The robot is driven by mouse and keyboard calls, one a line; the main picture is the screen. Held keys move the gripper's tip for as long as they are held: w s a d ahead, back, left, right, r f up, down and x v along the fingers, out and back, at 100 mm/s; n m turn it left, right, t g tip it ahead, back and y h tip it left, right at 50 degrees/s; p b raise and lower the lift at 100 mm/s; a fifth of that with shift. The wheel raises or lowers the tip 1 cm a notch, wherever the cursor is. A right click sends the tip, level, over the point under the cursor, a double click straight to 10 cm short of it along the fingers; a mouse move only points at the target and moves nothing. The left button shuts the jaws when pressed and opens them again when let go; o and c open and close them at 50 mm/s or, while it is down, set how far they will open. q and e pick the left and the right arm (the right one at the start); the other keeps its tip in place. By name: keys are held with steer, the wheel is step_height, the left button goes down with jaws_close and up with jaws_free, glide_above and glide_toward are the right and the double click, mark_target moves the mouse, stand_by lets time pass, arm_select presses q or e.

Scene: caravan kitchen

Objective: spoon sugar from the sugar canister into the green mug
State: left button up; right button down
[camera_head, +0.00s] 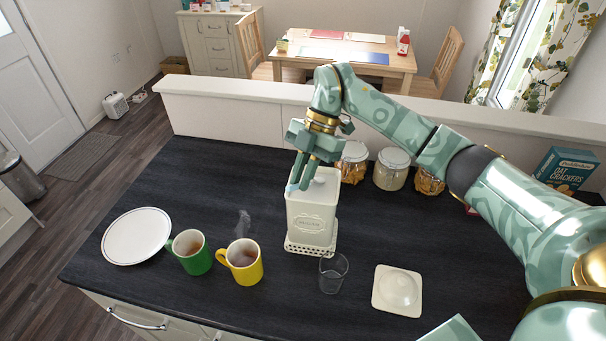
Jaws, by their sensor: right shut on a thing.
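The sugar canister (312,222) is a tall cream box with dark lettering on its front, open at the top. It stands upright on a cream perforated stand (300,249) in the middle of the dark counter. My right gripper (304,182) points down at the canister's mouth, shut on what seems to be a spoon, mostly hidden by the fingers and the canister. The green mug (194,257) stands upright to the left, with brown liquid in it. My left gripper is not in view.
A steaming yellow mug (245,269) stands between the green mug and the canister. A white plate (136,236) lies at left. An empty glass (332,275) and a cream square lid (397,291) are in front. Glass jars (391,172) and a crackers box (563,171) line the back.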

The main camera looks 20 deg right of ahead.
mark_target(292, 186)
steer(key=shift+s+a+r+p, duration=0.1)
steer(key=shift+r+p, duration=0.35)
steer(key=shift+p, duration=0.05)
steer(key=a+h+p, duration=0.1)
steer(key=p, duration=0.2)
steer(key=s+a+r+t+h+p, duration=0.1)
steer(key=h+p, duration=0.1)
steer(key=p, duration=0.1)
steer(key=shift+a+r+t, duration=0.15)
steer(key=shift+a+t, duration=0.05)
steer(key=shift+t, duration=0.1)
steer(key=shift+s+a+r+t+h+p, duration=0.2)
steer(key=shift+a+r+h+p, duration=0.25)
steer(key=shift+p, duration=0.35)
steer(key=shift+s+a+r+t+h+p, duration=0.1)
steer(key=shift+a+r+t+h+p, duration=0.1)
steer(key=shift+r+h+p, duration=0.45)
steer(key=shift+f, duration=0.15)
